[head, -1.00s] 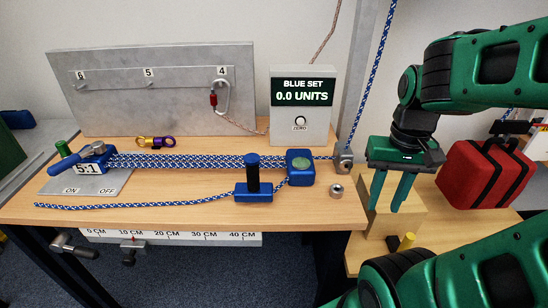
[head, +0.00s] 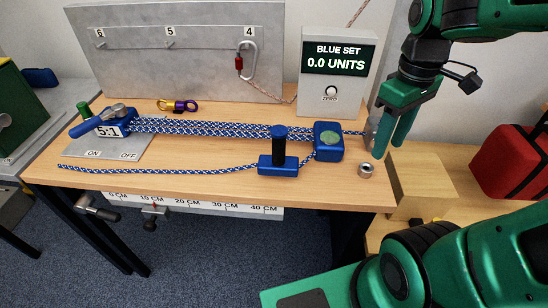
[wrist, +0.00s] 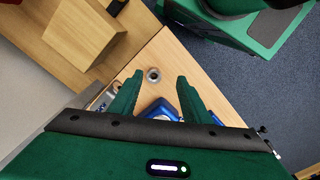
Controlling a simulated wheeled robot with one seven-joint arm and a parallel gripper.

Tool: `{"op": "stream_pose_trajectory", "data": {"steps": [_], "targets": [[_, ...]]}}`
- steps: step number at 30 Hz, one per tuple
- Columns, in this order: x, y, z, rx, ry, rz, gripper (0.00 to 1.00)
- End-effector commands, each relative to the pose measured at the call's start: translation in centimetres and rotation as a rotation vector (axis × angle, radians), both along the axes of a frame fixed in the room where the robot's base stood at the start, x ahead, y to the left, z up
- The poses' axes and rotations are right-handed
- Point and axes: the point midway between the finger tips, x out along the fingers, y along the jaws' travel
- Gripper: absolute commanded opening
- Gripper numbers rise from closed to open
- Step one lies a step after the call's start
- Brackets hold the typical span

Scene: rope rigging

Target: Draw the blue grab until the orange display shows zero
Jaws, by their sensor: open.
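The blue grab (head: 278,166) sits on the front part of the wooden table, with a dark upright handle and a blue base. A blue-and-white rope runs through it to the left. The display (head: 338,62) behind the table's right end reads "BLUE SET 0.0 UNITS" in pale green letters on a dark screen; I see no orange display. My gripper (head: 392,138) points down over the table's right end, right of the grab and apart from it. In the wrist view my gripper (wrist: 158,95) is open with nothing between its fingers.
A blue pulley block (head: 329,141) stands beside the grab. A metal nut (head: 366,170) lies near the right edge, and also shows in the wrist view (wrist: 153,74). The 5:1 cleat (head: 112,128) is at left. A wooden block (head: 420,180) and red bag (head: 510,163) are at right.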

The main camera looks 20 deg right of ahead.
Motion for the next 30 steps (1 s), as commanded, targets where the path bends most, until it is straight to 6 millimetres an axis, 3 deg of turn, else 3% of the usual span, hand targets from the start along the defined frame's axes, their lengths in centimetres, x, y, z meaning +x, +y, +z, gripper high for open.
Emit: {"op": "stream_pose_trajectory", "data": {"steps": [1,6,12,15,21,26,30], "targets": [[1.7,1.7,0.6,-0.003,0.003,0.182,0.43],[6.0,8.1,2.4,-0.006,0.009,0.802,0.43],[8.8,16.0,3.9,0.000,0.015,1.441,0.43],[9.3,18.9,4.4,0.005,0.015,1.664,0.43],[9.5,21.8,4.7,0.011,0.014,1.879,0.43],[9.5,22.1,3.7,0.011,0.014,1.898,0.43],[9.5,22.0,1.6,0.013,0.018,1.896,0.43]]}}
